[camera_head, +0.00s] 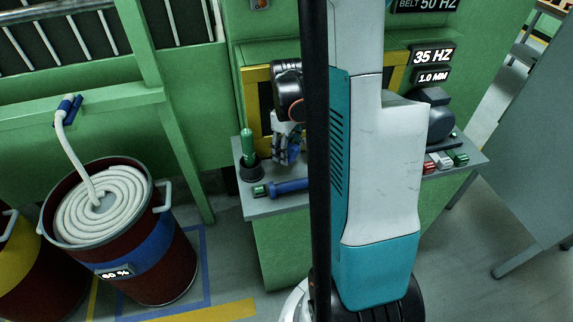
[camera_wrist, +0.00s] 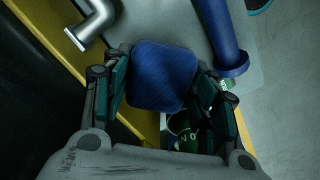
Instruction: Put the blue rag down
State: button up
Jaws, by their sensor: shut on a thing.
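The blue rag (camera_wrist: 163,77) is a folded, textured square between the two fingers of my gripper (camera_wrist: 160,92) in the wrist view. My gripper is shut on it. In the head view my gripper (camera_head: 287,138) hangs above the left part of the grey shelf (camera_head: 268,208), in front of the yellow-edged opening. A strip of the blue rag (camera_head: 292,151) shows there below the fingers. I cannot tell whether the rag touches anything under it. My own arm and column hide the middle of the shelf.
A blue cylinder (camera_head: 290,186) lies on the shelf just below my gripper. A green bottle (camera_head: 247,145) stands in a dark holder at the left end. Small coloured blocks (camera_head: 440,161) and a dark motor (camera_head: 435,112) are at the right. A hose-filled drum (camera_head: 150,255) stands left.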

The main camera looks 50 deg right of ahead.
aim_at(286, 170)
notch_tip(286, 170, down, 7)
jog(key=b, duration=0.3)
jog(key=shift+r, duration=0.1)
jog(key=shift+w+d+f, duration=0.15)
jog(key=shift+w+f, duration=0.05)
jog(key=shift+r, duration=0.1)
jog(key=shift+b, duration=0.3)
jog(key=o, duration=0.6)
jog(key=shift+c, duration=0.2)
jog(key=shift+o, duration=0.4)
